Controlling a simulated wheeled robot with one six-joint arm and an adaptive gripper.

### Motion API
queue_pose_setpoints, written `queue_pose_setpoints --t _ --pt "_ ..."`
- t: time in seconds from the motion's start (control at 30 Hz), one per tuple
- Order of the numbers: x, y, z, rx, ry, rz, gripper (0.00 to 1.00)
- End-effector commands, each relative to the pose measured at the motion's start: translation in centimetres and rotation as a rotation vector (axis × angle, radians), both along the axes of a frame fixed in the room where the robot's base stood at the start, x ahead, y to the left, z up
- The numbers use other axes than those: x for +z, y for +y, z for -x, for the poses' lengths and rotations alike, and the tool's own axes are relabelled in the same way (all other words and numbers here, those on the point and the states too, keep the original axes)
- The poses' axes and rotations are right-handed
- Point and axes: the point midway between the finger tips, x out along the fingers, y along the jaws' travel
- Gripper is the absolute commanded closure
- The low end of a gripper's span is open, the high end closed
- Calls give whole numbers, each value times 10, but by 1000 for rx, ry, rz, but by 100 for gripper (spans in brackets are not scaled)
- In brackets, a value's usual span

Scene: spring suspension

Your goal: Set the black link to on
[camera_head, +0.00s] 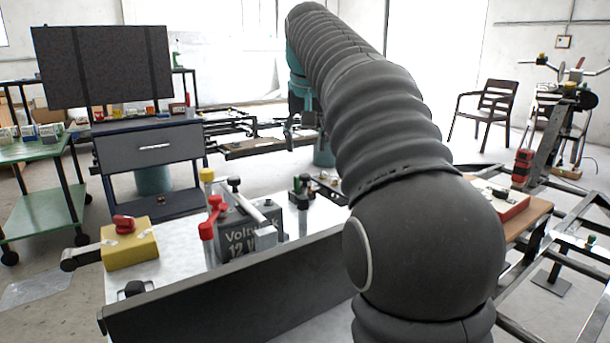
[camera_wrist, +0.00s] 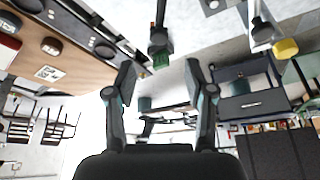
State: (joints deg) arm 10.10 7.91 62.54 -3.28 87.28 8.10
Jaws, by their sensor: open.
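A yellow box with a red knob (camera_head: 130,243) sits at the bench's left end. A wooden board (camera_head: 525,215) with a red-topped case is at right. My arm hides the middle. A cabinet (camera_head: 150,150) and a chair (camera_head: 487,105) stand farther back.

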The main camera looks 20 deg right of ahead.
Motion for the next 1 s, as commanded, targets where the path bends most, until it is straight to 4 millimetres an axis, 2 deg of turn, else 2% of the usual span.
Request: queue_pose_setpoints --t 0.03,0.1,0.4,0.6,0.9,0.93,1.0 --pt "-13 -1 -3 0 3 -1 46" --pt "-25 -3 -8 0 3 -1 46" --pt "-68 -11 -25 -3 2 -1 46" --pt "-80 -13 -30 -4 0 0 46" --pt "-81 -14 -31 -4 0 0 46" --pt "-81 -14 -31 -4 0 0 49" --pt "-81 -14 -31 -5 0 0 66"
